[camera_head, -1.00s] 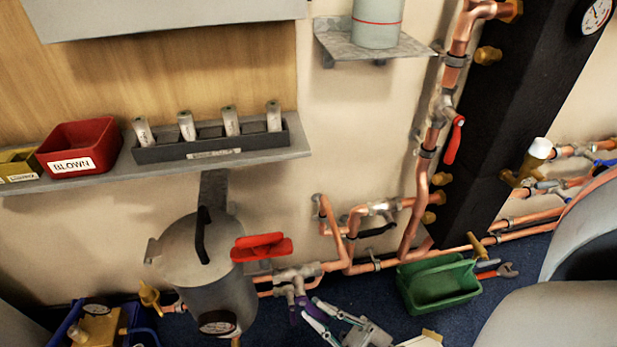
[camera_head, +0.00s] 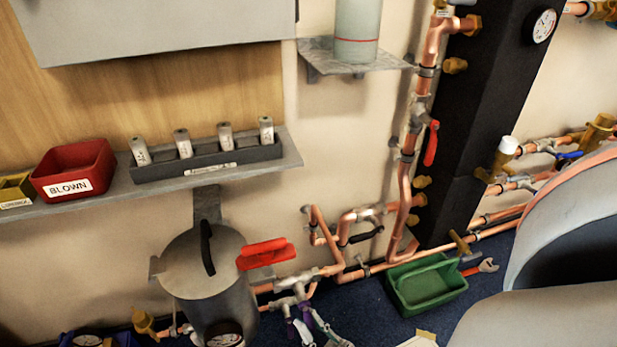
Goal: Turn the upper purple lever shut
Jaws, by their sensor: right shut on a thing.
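A purple lever (camera_head: 304,331) hangs below the copper pipe valve at the bottom middle. The fingers hide part of the lever, and the picture's lower edge cuts off the wrist. The valve body (camera_head: 297,284) sits on the pipe just above. I cannot tell which purple part is the upper lever's far end. My left gripper is not in view.
A grey tank (camera_head: 205,270) stands left of the valve, with a red handle (camera_head: 265,253) above the pipe. A green tray (camera_head: 462,284) lies on the blue floor to the right. Copper pipes (camera_head: 340,268) run close behind the gripper. A shelf (camera_head: 292,160) is above.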

